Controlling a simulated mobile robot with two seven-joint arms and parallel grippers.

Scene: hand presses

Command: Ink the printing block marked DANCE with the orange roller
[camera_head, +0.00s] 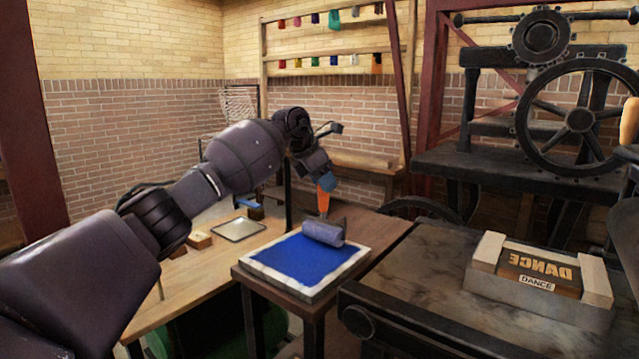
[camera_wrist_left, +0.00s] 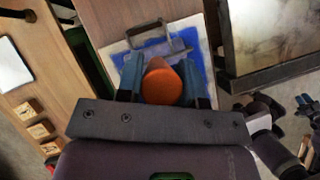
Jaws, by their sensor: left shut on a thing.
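My left gripper (camera_head: 321,176) is shut on the orange handle of the roller (camera_head: 323,232). In the left wrist view the orange handle (camera_wrist_left: 161,84) sits between the two blue fingers. The roller's grey-blue cylinder lies over the far right part of the blue ink slab (camera_head: 298,262) and seems to touch it. The printing block marked DANCE (camera_head: 540,270) lies on the dark press bed at the right, between pale wooden blocks, with raised mirrored letters and a white label.
The press bed (camera_head: 420,265) stands right of the ink slab's small table. A large hand press with a spoked wheel (camera_head: 580,120) stands behind it. A wooden table (camera_head: 190,285) at the left holds a metal tray (camera_head: 239,229) and small wooden blocks (camera_head: 199,240).

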